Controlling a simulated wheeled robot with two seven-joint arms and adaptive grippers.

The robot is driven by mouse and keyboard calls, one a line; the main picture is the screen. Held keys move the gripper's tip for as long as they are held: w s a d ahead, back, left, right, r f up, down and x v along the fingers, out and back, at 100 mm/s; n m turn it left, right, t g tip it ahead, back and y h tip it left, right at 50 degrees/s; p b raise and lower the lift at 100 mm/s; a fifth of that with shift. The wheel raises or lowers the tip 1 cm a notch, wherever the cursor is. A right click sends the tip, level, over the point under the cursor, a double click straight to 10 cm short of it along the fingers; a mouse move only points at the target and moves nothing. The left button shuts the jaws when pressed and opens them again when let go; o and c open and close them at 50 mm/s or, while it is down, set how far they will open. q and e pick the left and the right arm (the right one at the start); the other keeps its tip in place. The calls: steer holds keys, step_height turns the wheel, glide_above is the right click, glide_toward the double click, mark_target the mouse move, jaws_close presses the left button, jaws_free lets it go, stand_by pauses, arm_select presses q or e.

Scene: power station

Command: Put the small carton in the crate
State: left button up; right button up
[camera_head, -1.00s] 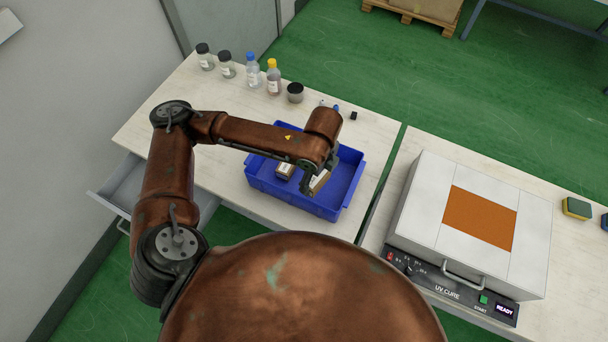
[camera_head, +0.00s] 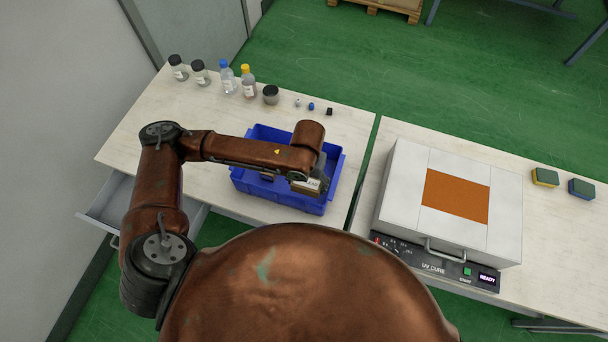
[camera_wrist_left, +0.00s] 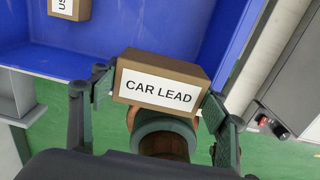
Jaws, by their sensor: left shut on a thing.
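My left gripper (camera_head: 309,184) is shut on a small brown carton (camera_wrist_left: 160,90) with a white label reading "CAR LEAD". In the head view the held carton (camera_head: 305,186) is over the front right part of the blue crate (camera_head: 262,198). In the wrist view it overlaps the crate's near edge, with green floor below. I cannot tell its exact height. Another small carton (camera_wrist_left: 70,8) lies inside the crate, its label partly cut off; in the head view it is mostly hidden by my arm. My right gripper is not in view.
Several bottles and jars (camera_head: 227,78) stand along the bench's back edge, with small items (camera_head: 311,106) beside them. A UV cure box (camera_head: 450,215) stands on the right bench. An open drawer (camera_head: 110,205) is at the left. Bench surface left of the crate is clear.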

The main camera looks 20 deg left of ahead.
arm_select(q)
steer(key=w+f, duration=0.2)
steer(key=w+a+f, duration=0.1)
steer(key=w+f, duration=0.2)
steer(key=w+a+f+b, duration=0.1)
steer(key=w+f, duration=0.1)
steer(key=shift+w+a+f, duration=0.1)
steer(key=shift+w+f, duration=0.05)
steer(key=shift+w, duration=0.1)
step_height(320, 180, down, 3)
steer(key=o, duration=0.7)
steer(key=shift+f, duration=0.1)
steer(key=o, duration=0.5)
